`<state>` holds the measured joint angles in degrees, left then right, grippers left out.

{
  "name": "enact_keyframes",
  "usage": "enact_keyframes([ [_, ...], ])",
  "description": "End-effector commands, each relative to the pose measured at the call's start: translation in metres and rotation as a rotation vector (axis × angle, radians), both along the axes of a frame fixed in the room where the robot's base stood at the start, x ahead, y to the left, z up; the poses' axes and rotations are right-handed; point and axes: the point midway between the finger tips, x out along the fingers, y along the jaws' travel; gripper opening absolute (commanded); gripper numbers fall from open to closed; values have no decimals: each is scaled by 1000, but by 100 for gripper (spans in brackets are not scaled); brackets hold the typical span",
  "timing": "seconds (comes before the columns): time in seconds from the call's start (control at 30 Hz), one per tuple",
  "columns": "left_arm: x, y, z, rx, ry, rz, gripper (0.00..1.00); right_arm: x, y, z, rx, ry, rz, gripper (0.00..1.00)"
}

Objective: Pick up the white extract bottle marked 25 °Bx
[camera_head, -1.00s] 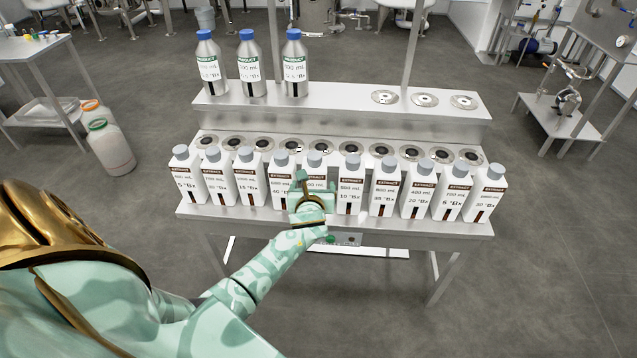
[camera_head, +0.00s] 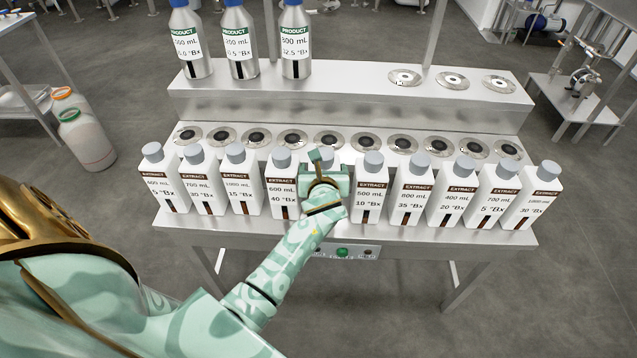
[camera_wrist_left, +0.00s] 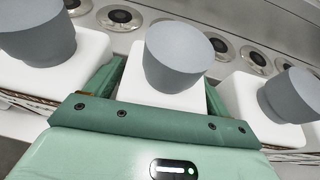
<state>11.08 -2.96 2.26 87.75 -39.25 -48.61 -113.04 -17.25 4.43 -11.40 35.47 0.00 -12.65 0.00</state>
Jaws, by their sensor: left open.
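My left gripper (camera_head: 322,175) is at the white extract bottle in the middle of the front row, in front of its upper part. It hides that bottle's label in the head view, so I cannot read its °Bx mark. No visible label clearly reads 25 °Bx. In the left wrist view this white bottle (camera_wrist_left: 150,86) with its grey cap stands between the two green fingers, one on each side. The gripper is open. I cannot tell whether the fingers touch the bottle. My right gripper is not in view.
Close neighbours are the 40 °Bx bottle (camera_head: 282,190) on the left and the 10 °Bx bottle (camera_head: 369,190) on the right. More extract bottles fill the row. Behind are round sockets (camera_head: 329,139) and a raised shelf (camera_head: 350,90) with three silver product bottles (camera_head: 240,45).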

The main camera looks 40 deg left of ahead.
Motion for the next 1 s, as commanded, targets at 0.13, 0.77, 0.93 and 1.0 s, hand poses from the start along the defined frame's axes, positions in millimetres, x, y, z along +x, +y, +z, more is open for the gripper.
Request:
enact_keyframes([
  [0.13, 1, -2, -1, 0, 0, -1, 82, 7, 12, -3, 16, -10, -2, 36],
  [0.77, 2, -1, 2, 1, -6, -1, 0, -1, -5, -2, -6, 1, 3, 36],
  [0.93, 1, -1, 5, 0, -5, 0, 0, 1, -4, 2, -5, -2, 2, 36],
  [1.0, 1, 0, 8, -1, -5, -1, 0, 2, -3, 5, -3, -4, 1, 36],
])
